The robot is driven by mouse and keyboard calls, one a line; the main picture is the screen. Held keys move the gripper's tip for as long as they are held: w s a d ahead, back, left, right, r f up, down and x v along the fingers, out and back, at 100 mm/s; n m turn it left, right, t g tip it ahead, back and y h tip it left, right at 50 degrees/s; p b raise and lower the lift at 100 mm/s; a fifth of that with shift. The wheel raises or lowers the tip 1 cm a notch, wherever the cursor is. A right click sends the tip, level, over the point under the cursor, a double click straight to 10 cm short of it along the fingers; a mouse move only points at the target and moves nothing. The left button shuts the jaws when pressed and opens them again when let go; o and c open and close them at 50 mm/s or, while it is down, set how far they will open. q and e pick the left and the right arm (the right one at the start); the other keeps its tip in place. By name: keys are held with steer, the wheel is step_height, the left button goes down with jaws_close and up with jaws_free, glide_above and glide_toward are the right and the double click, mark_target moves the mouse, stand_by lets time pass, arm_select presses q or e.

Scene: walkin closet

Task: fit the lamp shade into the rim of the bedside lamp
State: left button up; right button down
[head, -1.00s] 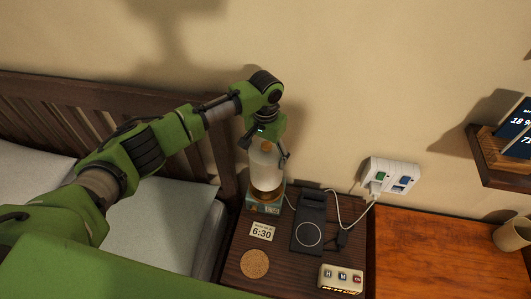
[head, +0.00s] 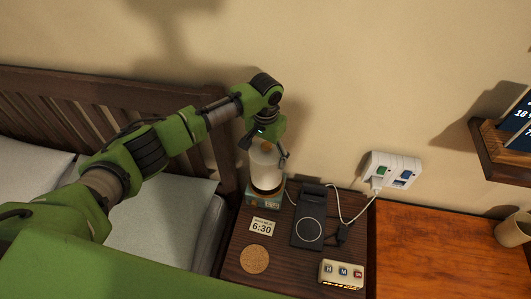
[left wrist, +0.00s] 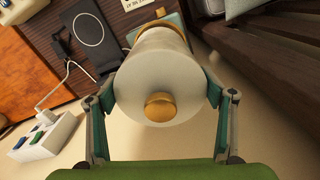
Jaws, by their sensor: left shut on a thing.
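My left gripper (head: 264,150) points down over the nightstand and is shut on the white lamp shade (head: 267,172). In the left wrist view the fingers (left wrist: 160,91) press on opposite sides of the shade (left wrist: 137,82), and a gold knob (left wrist: 160,107) shows on its top. I cannot tell whether the shade is seated. My right gripper is out of view.
On the nightstand (head: 283,254) are a black charging pad (head: 308,229), a 6:30 clock card (head: 262,227), a cork coaster (head: 254,259) and a small button box (head: 341,274). A white power strip (head: 392,170) is on the wall. The bed's headboard (head: 60,97) is left.

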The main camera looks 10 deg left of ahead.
arm_select(q)
steer(key=shift+f+b, duration=0.6)
steer(key=shift+f, duration=0.7)
steer(key=shift+p, duration=0.4)
steer(key=shift+f, duration=0.55)
stand_by(0.8)
steer(key=o, duration=1.4)
steer(key=shift+r, duration=0.1)
